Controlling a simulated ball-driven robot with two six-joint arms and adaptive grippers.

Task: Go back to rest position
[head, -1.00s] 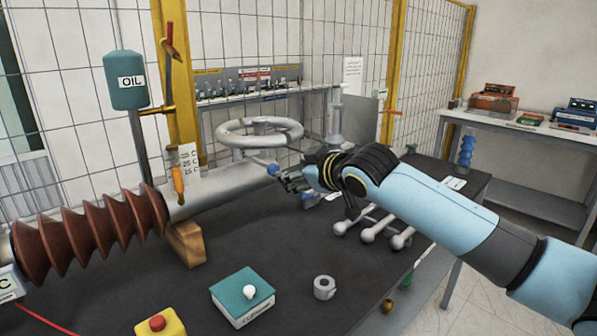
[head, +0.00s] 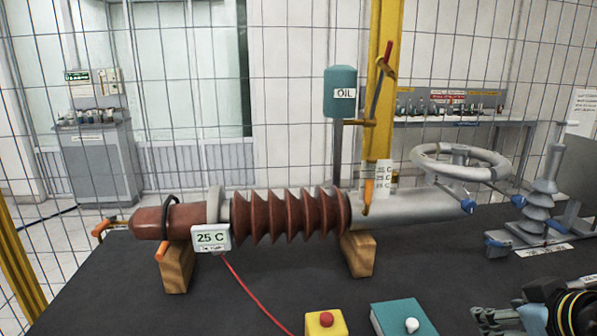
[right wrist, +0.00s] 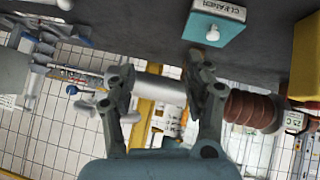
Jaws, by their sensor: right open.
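My right gripper (head: 483,318) shows at the lower right edge of the head view, above the dark table (head: 110,290). Only the gripper and a dark, yellow-ringed wrist part show there. In the right wrist view the two fingers of the right gripper (right wrist: 157,82) stand wide apart with nothing between them. The bushing, with brown ribs (head: 290,216) and a grey tube (head: 415,207), lies on wooden blocks (head: 178,268) beyond the gripper. My left gripper is in neither view.
A teal box (head: 400,318) with a white knob and a yellow box with a red button (head: 326,322) stand at the front edge. A handwheel (head: 462,160) and a grey ribbed insulator (head: 540,205) stand at the right. A mesh fence (head: 290,80) runs behind.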

